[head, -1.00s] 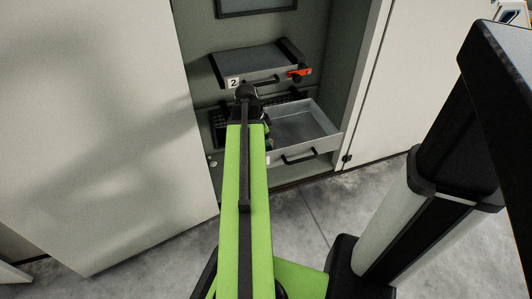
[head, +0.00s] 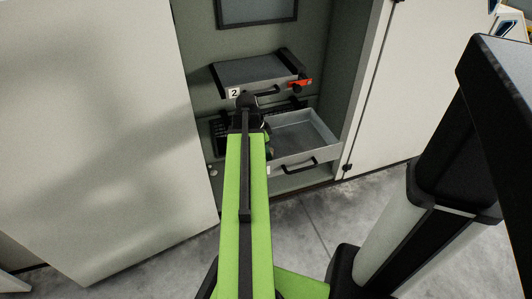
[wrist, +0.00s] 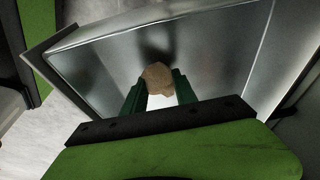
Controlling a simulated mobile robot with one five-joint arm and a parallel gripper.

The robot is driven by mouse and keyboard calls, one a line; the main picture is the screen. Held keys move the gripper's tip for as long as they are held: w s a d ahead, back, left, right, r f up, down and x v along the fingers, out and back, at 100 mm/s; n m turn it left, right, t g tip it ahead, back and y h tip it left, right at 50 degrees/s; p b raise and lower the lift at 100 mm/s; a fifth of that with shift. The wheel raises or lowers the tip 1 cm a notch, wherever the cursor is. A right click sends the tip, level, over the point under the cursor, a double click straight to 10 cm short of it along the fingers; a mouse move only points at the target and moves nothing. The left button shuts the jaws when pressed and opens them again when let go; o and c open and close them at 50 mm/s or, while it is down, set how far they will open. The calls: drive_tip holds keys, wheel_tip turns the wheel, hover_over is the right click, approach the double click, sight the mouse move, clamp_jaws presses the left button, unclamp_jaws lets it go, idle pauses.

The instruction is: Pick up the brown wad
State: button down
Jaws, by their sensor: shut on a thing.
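The brown wad (wrist: 157,77) is a small crumpled tan lump, seen in the wrist view between the tips of my gripper (wrist: 159,88). My gripper's two green fingers are shut on it. Behind the wad is the grey metal floor of the open drawer (wrist: 105,73); I cannot tell how far the wad is above it. In the head view the drawer (head: 305,133) is pulled out of the cabinet. There the wad is hidden and my arm covers most of the gripper.
Above the open drawer is a shut grey drawer (head: 255,70) marked 2, with an orange-red latch (head: 300,84) at its right. White cabinet doors (head: 95,120) stand at the left and right (head: 425,85). The concrete floor (head: 310,225) in front is clear.

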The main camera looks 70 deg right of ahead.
wheel_tip(320, 180, up, 10)
drive_tip(key=p, duration=0.9)
drive_tip(key=shift+f, duration=0.15)
